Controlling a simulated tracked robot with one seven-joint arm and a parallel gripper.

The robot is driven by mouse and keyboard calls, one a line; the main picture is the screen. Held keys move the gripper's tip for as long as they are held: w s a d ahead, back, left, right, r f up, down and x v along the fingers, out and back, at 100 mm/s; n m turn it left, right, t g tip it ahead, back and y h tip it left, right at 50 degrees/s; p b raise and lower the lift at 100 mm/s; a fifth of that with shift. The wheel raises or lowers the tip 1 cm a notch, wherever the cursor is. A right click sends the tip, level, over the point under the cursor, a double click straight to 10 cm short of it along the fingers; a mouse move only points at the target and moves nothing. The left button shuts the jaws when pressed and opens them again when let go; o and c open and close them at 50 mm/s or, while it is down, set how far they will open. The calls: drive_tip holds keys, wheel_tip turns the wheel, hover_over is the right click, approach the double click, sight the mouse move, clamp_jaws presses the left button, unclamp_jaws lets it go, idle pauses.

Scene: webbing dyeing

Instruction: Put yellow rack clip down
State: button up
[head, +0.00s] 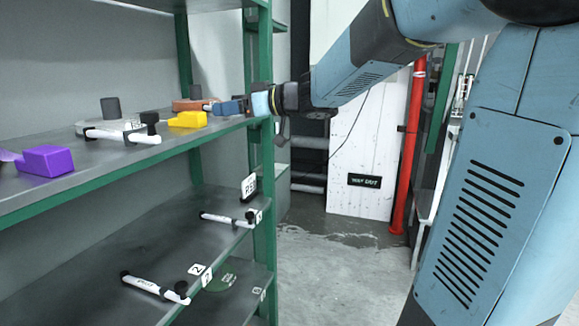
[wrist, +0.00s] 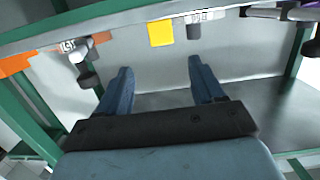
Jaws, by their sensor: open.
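The yellow rack clip (head: 188,119) lies on the upper shelf, near its front edge. It also shows in the wrist view (wrist: 160,33), beyond my fingertips and roughly in line with the gap between them. My gripper (head: 216,107) is at the right end of the upper shelf, to the right of the clip. In the wrist view my gripper (wrist: 161,74) has its two blue fingers spread with nothing between them. The clip is apart from the fingers.
On the upper shelf (head: 85,175) are a purple clip (head: 46,161), a white tube with black ends (head: 122,135), a dark cylinder (head: 110,107) and an orange-brown object (head: 187,104). A green post (head: 264,190) stands by my gripper. The lower shelf (head: 95,262) holds more white tubes.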

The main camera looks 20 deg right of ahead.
drive_tip(key=s+d+r+m+t+h, duration=0.1)
drive_tip(key=d+r+m+t+h, duration=0.1)
drive_tip(key=d+m+t+h, duration=0.55)
drive_tip(key=s+d+f+m+g+h, duration=0.2)
drive_tip(key=s+d+f+g+h, duration=0.2)
drive_tip(key=s+d+h, duration=0.3)
drive_tip(key=s+a+f+g+y, duration=0.1)
drive_tip(key=s+f+g, duration=0.3)
drive_tip(key=s+f, duration=0.3)
drive_tip(key=s+f+g, duration=0.4)
drive_tip(key=s+f, duration=0.2)
drive_tip(key=s, duration=0.6)
drive_tip(key=shift+a+f+m+y, duration=0.35)
drive_tip(key=shift+a+f, duration=0.05)
